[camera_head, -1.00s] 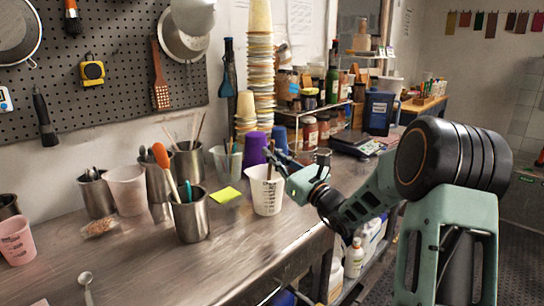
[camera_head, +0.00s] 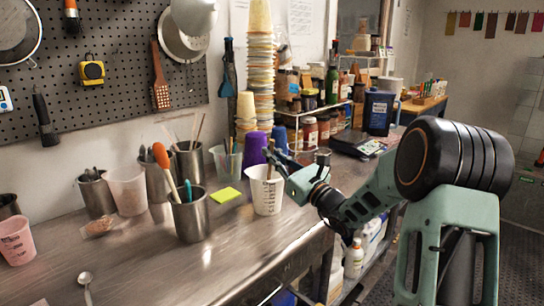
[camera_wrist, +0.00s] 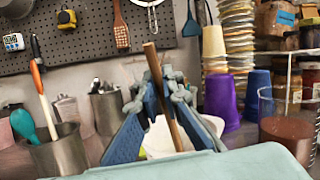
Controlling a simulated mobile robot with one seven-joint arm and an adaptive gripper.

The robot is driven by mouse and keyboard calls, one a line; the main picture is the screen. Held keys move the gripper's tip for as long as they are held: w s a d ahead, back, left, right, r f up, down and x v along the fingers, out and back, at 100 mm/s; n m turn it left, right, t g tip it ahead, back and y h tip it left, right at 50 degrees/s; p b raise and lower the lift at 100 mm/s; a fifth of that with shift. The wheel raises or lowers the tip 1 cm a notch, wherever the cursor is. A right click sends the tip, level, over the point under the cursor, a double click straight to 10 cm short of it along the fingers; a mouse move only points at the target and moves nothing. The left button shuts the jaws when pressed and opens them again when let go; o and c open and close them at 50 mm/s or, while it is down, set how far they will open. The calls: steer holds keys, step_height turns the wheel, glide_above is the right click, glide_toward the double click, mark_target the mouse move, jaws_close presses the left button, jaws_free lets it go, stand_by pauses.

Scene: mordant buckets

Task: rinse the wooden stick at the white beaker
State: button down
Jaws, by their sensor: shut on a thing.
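The white beaker (camera_head: 266,192) stands upright near the front edge of the metal bench, with dark printed marks on its side. The wooden stick (camera_head: 270,158) rises from the beaker's mouth, its lower part hidden inside. My gripper (camera_head: 268,157) is above the beaker's rim and shut on the stick. In the wrist view the stick (camera_wrist: 153,62) leans slightly between the fingertips (camera_wrist: 160,82). The white beaker (camera_wrist: 160,140) shows behind and below the fingers. I cannot tell whether the stick touches its wall or bottom.
A metal cup (camera_head: 192,217) with an orange-handled tool stands to the left. A yellow sticky note (camera_head: 227,195) lies beside the beaker. A clear beaker (camera_head: 226,164), a purple cup (camera_head: 255,148) and tall stacked cups (camera_head: 260,80) stand behind. The front left bench is mostly clear.

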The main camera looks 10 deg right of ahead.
steer(key=shift+s+a, duration=0.1)
steer(key=shift+s, duration=0.65)
stand_by(0.9)
steer(key=shift+w, duration=0.1)
steer(key=shift+w, duration=0.75)
step_height(320, 180, up, 13)
steer(key=p, duration=0.8)
steer(key=shift+f, duration=0.35)
stand_by(2.6)
